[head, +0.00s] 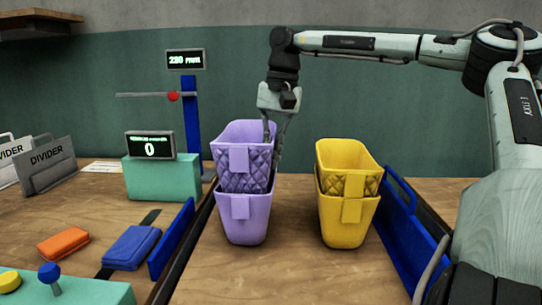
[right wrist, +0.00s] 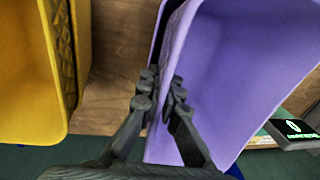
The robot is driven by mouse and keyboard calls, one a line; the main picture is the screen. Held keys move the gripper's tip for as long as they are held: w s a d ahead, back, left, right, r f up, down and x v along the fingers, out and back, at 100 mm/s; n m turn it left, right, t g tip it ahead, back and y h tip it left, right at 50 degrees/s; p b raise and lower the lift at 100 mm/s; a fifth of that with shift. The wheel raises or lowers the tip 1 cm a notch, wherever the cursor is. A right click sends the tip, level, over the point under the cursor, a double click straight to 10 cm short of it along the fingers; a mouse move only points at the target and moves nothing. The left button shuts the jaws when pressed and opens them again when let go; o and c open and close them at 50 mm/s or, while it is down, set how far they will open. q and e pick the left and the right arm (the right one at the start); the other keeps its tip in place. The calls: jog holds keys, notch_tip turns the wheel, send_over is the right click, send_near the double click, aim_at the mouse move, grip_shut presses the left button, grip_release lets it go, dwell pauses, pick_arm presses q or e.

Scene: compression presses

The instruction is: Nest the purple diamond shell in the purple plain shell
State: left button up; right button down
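The purple diamond shell (head: 244,178), with a quilted band and a plain tab, sits upright in the mouth of the purple plain shell (head: 243,225). Its lower part is hidden inside; its upper part stands well above the plain shell's rim. The plain shell stands on the table. My right gripper (head: 273,148) reaches down at the diamond shell's right side. In the right wrist view its fingers (right wrist: 164,92) straddle the diamond shell's wall (right wrist: 225,65), close together and pinching it. My left gripper is not in view.
A yellow quilted shell (head: 345,155) sits in a yellow plain shell (head: 347,222) to the right. Blue side rails (head: 172,240) flank the work area. A green counter box (head: 162,178) reads 0. Orange (head: 62,243) and blue (head: 130,248) pads lie left. The front middle is clear.

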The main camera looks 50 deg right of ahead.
jog(key=shift+p, duration=0.4)
jog(key=c, duration=2.2)
grip_release()
jog(key=o, duration=0.6)
jog(key=shift+c, duration=0.2)
jog(key=shift+r, duration=0.1)
jog(key=shift+r+p, duration=0.5)
jog(key=shift+r, duration=4.45)
jog(key=shift+a+f, duration=0.1)
